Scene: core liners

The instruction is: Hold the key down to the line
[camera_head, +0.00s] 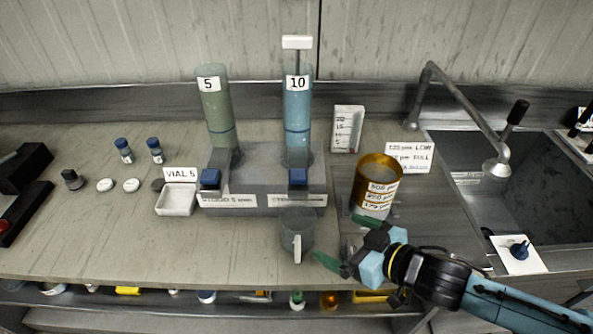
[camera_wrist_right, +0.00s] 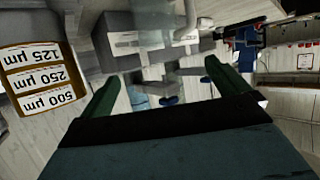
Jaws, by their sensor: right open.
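A dispenser block (camera_head: 262,162) carries a green cylinder (camera_head: 217,108) marked 5 and a blue cylinder (camera_head: 298,107) marked 10, each with a dark ring line low on it. A blue key (camera_head: 210,178) sits in front of the green cylinder, and another blue key (camera_head: 298,177) in front of the blue one. A clear jug (camera_head: 290,232) with a pale handle stands in front of the right key. My right gripper (camera_head: 345,242) is open and empty, right of the jug; its green fingers also show in the wrist view (camera_wrist_right: 162,72). My left gripper is out of view.
An amber sieve stack (camera_head: 378,182) stands close behind my right gripper; it also shows in the wrist view (camera_wrist_right: 38,75). A white tray (camera_head: 176,203), vials and caps lie left. A sink (camera_head: 500,185) with a tap is at right. The front-left bench is clear.

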